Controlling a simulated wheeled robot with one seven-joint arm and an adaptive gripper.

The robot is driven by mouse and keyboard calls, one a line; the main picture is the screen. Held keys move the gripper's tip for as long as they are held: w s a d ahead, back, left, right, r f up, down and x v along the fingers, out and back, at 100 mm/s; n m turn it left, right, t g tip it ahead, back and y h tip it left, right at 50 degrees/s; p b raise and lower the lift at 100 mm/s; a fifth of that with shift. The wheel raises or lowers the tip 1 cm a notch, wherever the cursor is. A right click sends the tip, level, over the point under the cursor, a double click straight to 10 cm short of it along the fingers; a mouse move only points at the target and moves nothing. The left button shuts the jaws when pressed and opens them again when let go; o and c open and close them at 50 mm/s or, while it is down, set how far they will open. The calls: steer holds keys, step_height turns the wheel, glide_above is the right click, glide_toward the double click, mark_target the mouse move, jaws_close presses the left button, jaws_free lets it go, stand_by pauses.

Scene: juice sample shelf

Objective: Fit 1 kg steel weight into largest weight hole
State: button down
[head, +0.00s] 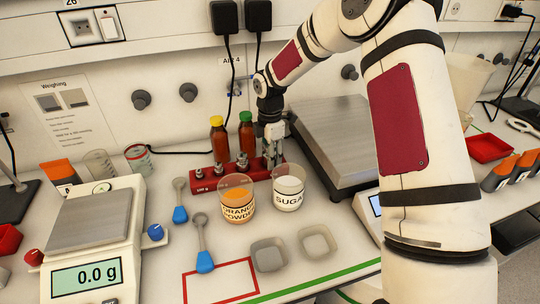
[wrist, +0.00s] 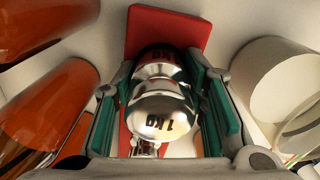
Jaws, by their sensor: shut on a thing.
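The polished steel 1 kg weight (wrist: 162,100) is between the green finger pads of my gripper (wrist: 165,105) in the wrist view, with its "1 kg" marking facing the camera. My gripper (head: 272,142) is shut on it, above the right end of the red weight block (head: 205,184) in the head view. The red block also shows behind the weight in the wrist view (wrist: 168,28). Smaller steel weights (head: 219,169) stand in the block's left part. The largest hole is hidden by the gripper and weight, so I cannot tell whether the weight's bottom is inside it.
Two bottles (head: 218,140) with yellow and green caps stand just behind the block. The orange powder cup (head: 236,200) and sugar cup (head: 288,190) stand close in front. A large scale (head: 335,140) is at the right, a small scale (head: 90,235) at the left.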

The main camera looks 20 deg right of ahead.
steer(key=shift+f, duration=0.1)
steer(key=c, duration=0.9)
jaws_free()
steer(key=shift+f, duration=0.1)
